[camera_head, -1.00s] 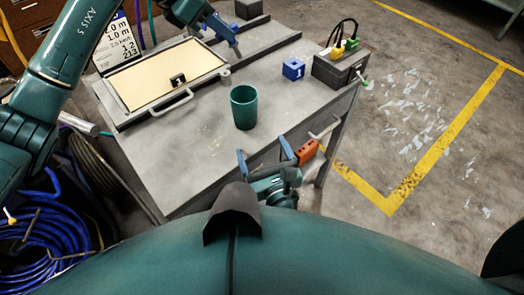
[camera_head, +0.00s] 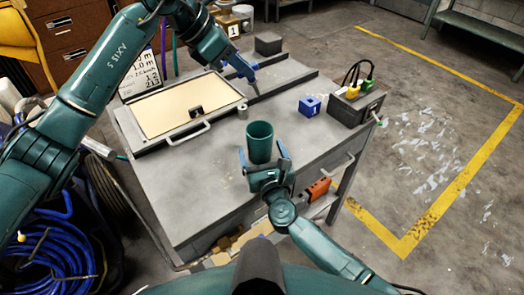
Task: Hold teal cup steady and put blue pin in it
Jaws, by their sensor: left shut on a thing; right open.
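The teal cup (camera_head: 259,143) stands upright on the grey bench, its mouth open upward. My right gripper (camera_head: 264,156) is open at the near side of the cup, one finger to each side of its lower part. I cannot tell whether the fingers touch it. My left gripper (camera_head: 247,74) is above the bench behind the cup, shut on a slim thing that seems to be the blue pin (camera_head: 250,77). The pin is small and hard to tell from the blue fingers. The held thing is apart from the cup.
A framed tan panel (camera_head: 185,100) with a handle lies left of the cup. An orange thing (camera_head: 318,189) is below the bench edge. Bench top around the cup is clear.

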